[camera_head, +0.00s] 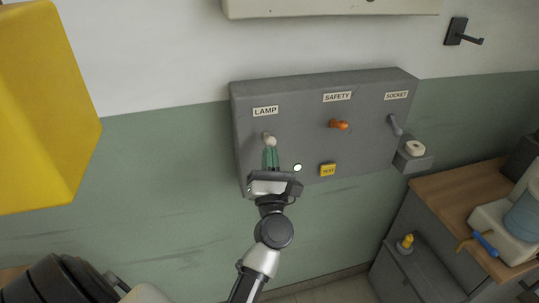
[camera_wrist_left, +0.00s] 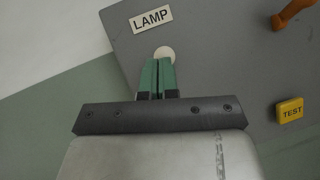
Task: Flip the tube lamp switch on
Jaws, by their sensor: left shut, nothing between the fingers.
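A grey switch panel (camera_head: 365,100) is fixed to the wall in the head view. Below its LAMP label (camera_head: 265,111) is a lever switch with a pale round knob (camera_head: 270,141). My left gripper (camera_head: 270,157) is shut and empty, its green fingertips right at the knob from below. In the left wrist view the pale knob (camera_wrist_left: 164,53) shows just beyond the shut fingertips (camera_wrist_left: 157,66). I cannot tell whether they touch it. The fingers hide part of the lever. My right gripper is not in view.
The panel also has an orange SAFETY lever (camera_head: 339,125), a grey SOCKET lever (camera_head: 396,125), a yellow TEST button (camera_head: 328,170) and a small lit round light (camera_head: 297,167). A wooden-topped cabinet (camera_head: 440,190) stands at the right. A yellow object (camera_head: 45,110) fills the upper left.

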